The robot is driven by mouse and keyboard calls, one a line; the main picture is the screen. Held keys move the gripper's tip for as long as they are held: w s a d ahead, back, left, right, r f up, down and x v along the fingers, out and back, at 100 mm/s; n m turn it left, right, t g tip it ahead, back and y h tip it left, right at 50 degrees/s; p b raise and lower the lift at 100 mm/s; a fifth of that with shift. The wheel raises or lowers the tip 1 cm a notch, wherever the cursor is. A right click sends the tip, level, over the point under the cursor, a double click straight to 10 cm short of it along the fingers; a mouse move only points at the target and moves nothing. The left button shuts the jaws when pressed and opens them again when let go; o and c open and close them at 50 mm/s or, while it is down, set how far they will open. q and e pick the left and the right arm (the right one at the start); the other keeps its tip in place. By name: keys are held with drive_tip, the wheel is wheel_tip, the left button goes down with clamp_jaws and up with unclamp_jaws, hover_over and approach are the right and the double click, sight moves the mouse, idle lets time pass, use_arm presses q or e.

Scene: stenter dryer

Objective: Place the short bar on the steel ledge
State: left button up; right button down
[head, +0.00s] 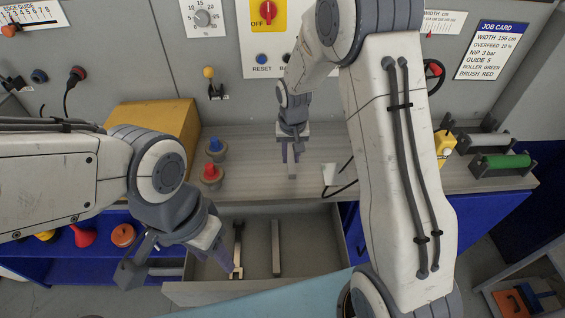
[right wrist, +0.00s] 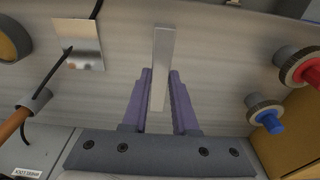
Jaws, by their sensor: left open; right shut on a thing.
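My right gripper (head: 292,150) is shut on a short grey metal bar, which shows best in the right wrist view (right wrist: 162,62). The bar sticks out beyond the purple fingers, above the grey ledge (head: 245,170) along the machine's front. I cannot tell whether the bar touches the ledge. Another grey bar (head: 276,248) lies in the drawer.
A blue knob (head: 215,146) and a red knob (head: 210,174) stand on the ledge, left of my right gripper. A bright metal plate (right wrist: 80,46) with a black cable is close by. A yellow box (head: 155,125) and a green roller (head: 503,161) sit farther out.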

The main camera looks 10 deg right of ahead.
sight(282, 172)
drive_tip(key=shift+w+a+f, duration=0.95)
drive_tip(key=shift+w, duration=0.25)
wheel_tip(282, 172, down, 3)
drive_tip(key=shift+f+p, duration=0.15)
drive_tip(key=shift+p, duration=0.6)
drive_tip(key=shift+f, duration=0.4)
drive_tip(key=shift+f, duration=0.1)
drive_tip(key=c, duration=0.7)
unclamp_jaws()
